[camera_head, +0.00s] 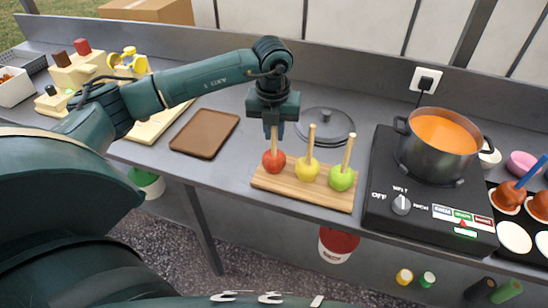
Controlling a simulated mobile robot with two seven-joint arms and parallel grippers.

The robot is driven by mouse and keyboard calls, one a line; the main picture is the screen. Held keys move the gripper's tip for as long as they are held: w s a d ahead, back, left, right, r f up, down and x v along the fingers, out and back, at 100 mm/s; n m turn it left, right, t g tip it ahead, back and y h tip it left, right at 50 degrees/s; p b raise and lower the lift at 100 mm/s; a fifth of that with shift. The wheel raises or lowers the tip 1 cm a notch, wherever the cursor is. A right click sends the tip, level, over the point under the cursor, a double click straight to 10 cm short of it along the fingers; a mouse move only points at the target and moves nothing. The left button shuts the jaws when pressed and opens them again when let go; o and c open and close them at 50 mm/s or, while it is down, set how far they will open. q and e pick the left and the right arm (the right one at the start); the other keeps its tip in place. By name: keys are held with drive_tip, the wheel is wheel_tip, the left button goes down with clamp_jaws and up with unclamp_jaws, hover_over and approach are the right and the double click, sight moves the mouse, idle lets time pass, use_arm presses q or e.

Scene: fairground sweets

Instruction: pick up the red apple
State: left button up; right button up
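The red apple (274,161) stands at the left end of a wooden board (325,196), with a stick pointing up from it. A yellow apple (307,170) and a green apple (342,178), each on a stick, stand to its right on the same board. My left gripper (274,133) points down right above the red apple, with its fingertips at the upper part of the stick. The fingers look to be on either side of the stick, but I cannot tell whether they touch it. My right gripper is not in view.
A pot of orange liquid (442,134) sits on a black hotplate (380,200) to the right. A round grey lid (325,122) lies behind the board. A brown tray (205,134) lies to the left. Coated apples (507,197) stand at the far right.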

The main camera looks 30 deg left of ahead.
use_arm(q)
clamp_jaws()
